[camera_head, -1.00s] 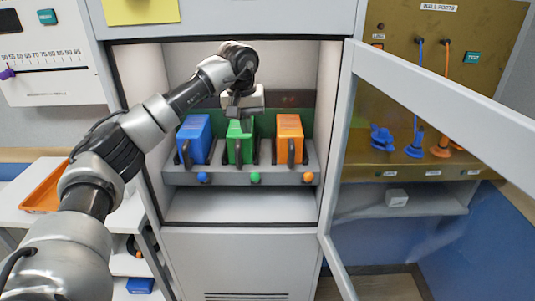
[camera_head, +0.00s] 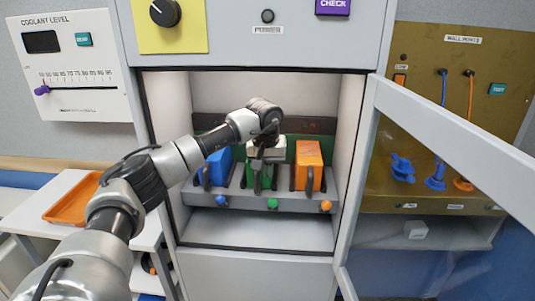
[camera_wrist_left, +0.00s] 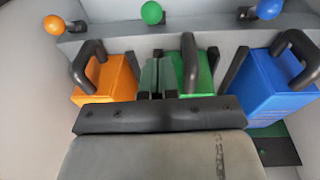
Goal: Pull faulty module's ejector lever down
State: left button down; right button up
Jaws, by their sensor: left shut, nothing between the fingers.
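Three modules stand in a row on a grey shelf in the open cabinet: blue (camera_head: 218,164), green (camera_head: 266,182) and orange (camera_head: 309,158). Each has a dark lever at its front. In the left wrist view, the orange lever (camera_wrist_left: 88,66), green lever (camera_wrist_left: 189,62) and blue lever (camera_wrist_left: 298,57) all stand out from their modules. My left gripper (camera_head: 262,172) is shut and empty in front of the green module, covering much of it. In the wrist view, its fingertips (camera_wrist_left: 158,72) are beside the green lever, on the orange side; contact cannot be told. Which module is faulty is unclear.
Blue (camera_head: 221,201), green (camera_head: 272,203) and orange (camera_head: 325,206) ball knobs line the shelf front. The open glass door (camera_head: 455,150) stands at the right. Cabinet walls flank the modules. An orange tray (camera_head: 72,200) lies on the left table.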

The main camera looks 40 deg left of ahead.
pick_arm(q)
jog(key=p, duration=0.1)
send_over(273, 204)
jog(key=w+a, duration=0.2)
jog(key=f, duration=0.4)
jog(key=shift+s+a+f, duration=0.1)
jog(key=shift+s+f, duration=0.1)
jog(key=shift+f, duration=0.05)
jog(key=shift+s+d+f+p, duration=0.1)
jog(key=shift+d+f+p, duration=0.05)
jog(key=shift+f, duration=0.3)
jog(key=shift+s+d+f+p, duration=0.1)
jog(key=shift+d+f+p, duration=0.05)
jog(key=shift+f, duration=0.25)
pick_arm(e)
jog(key=shift+s+r, duration=0.25)
jog(key=shift+r, duration=0.25)
jog(key=shift+s+r, duration=0.2)
jog(key=shift+r, duration=0.25)
jog(key=shift+f, duration=0.1)
